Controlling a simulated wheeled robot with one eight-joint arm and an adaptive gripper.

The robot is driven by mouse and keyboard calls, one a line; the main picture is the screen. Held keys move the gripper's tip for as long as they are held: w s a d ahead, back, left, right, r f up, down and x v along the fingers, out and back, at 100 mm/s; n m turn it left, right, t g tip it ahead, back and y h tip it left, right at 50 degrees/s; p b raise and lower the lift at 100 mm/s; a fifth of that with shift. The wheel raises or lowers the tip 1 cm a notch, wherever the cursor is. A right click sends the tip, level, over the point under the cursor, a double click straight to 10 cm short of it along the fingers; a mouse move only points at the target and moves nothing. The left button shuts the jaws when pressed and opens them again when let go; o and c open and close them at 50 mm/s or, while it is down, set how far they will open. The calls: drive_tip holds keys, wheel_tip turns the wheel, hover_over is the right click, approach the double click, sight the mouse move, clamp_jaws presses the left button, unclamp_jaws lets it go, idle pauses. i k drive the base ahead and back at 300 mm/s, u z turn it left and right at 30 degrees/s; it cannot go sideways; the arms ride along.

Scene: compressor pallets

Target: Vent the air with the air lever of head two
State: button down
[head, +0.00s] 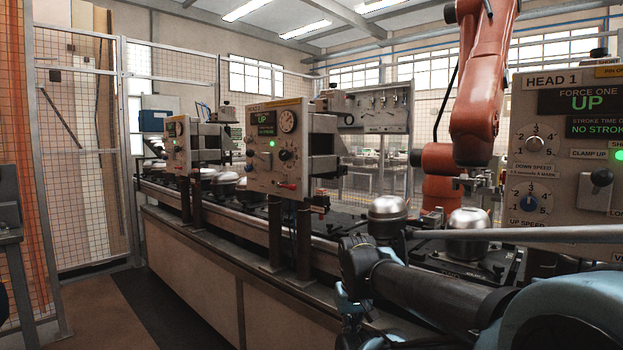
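The middle control panel (277,150), with a small label that looks like HEAD 2, stands over the line left of the HEAD 1 panel. It has a green-lit display (263,123), a round gauge (288,121) and a black knob. A small red-tipped lever (287,185) sticks out at its lower edge; I take it for the air lever, but its label is too small to read. My gripper (350,318) is at the lower middle, below my dark wrist, right of and nearer than that panel. It is apart from the lever. Its fingers are unclear.
The HEAD 1 panel (568,150) stands close on the right. Metal domed compressors (388,215) sit on pallets along the conveyor (230,215). An orange robot arm (478,95) hangs behind. Mesh fencing (85,130) closes the left. The floor (120,310) at the left front is clear.

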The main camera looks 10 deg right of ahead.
sight(279, 185)
drive_tip(key=z, duration=0.25)
drive_tip(key=k, duration=1.35)
drive_tip(key=u, duration=0.4)
drive_tip(key=i, duration=1.05)
